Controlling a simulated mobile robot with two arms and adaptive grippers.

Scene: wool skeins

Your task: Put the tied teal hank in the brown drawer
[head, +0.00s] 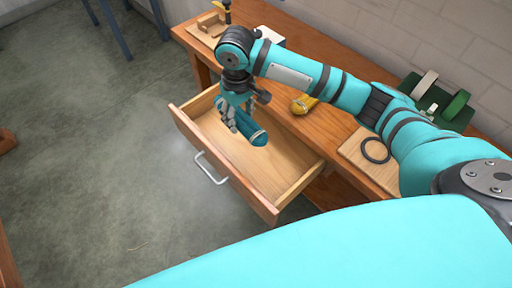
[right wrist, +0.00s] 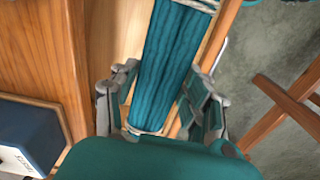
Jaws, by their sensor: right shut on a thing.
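The teal hank (head: 250,129) is held in my right gripper (head: 231,114) above the open brown drawer (head: 268,172). Light ties show around the hank near its ends. In the right wrist view the hank (right wrist: 172,58) runs lengthwise between the two fingers of my right gripper (right wrist: 162,98), which is shut on it. The drawer is pulled out from the bench, and the visible part of its pale wooden floor is bare. My left gripper is not in view.
A yellow skein (head: 304,104) lies on the wooden bench (head: 328,122) behind the drawer. A black ring (head: 376,150) lies on a board to the right, near a green object (head: 452,107). A wooden piece (head: 208,27) stands at the bench's far end. Open floor lies left.

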